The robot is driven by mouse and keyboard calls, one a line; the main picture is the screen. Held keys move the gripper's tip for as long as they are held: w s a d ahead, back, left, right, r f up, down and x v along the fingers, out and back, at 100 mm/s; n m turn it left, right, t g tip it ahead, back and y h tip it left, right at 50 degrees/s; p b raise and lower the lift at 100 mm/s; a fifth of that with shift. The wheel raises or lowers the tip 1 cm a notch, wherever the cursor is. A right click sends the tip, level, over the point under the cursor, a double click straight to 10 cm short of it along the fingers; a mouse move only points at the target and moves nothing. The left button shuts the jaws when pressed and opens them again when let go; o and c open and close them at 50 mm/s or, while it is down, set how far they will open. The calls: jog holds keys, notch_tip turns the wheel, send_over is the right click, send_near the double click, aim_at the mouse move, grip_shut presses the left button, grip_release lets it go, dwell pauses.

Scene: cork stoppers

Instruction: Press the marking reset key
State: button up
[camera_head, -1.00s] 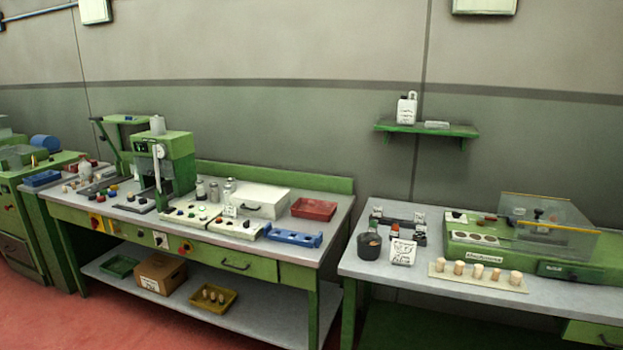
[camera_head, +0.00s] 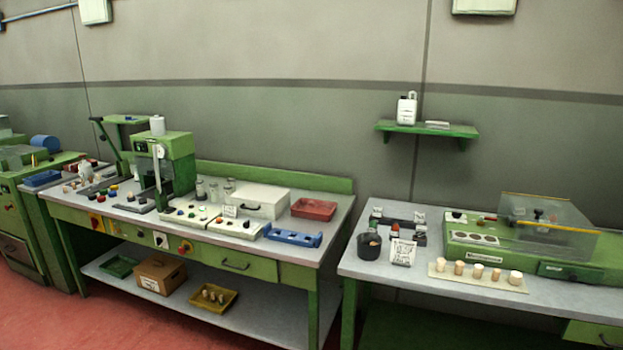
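My gripper is not in view. I cannot tell which key is the marking reset key; labels are too small to read. On the left bench, a white control panel (camera_head: 190,213) carries several coloured buttons, and a second white panel (camera_head: 236,229) beside it carries small dark and red ones. A green press-like machine (camera_head: 165,160) stands behind them. On the right bench, a long green machine (camera_head: 470,246) has a clear cover (camera_head: 550,218), a front nameplate (camera_head: 484,258) and a small white plate with a black knob (camera_head: 457,216).
Several corks stand on a beige strip (camera_head: 440,272) at the right bench's front, near a dark cup (camera_head: 369,246) and a written card (camera_head: 402,252). A blue holder (camera_head: 292,236) and red tray (camera_head: 314,208) lie on the left bench. Red floor (camera_head: 110,325) is clear in front.

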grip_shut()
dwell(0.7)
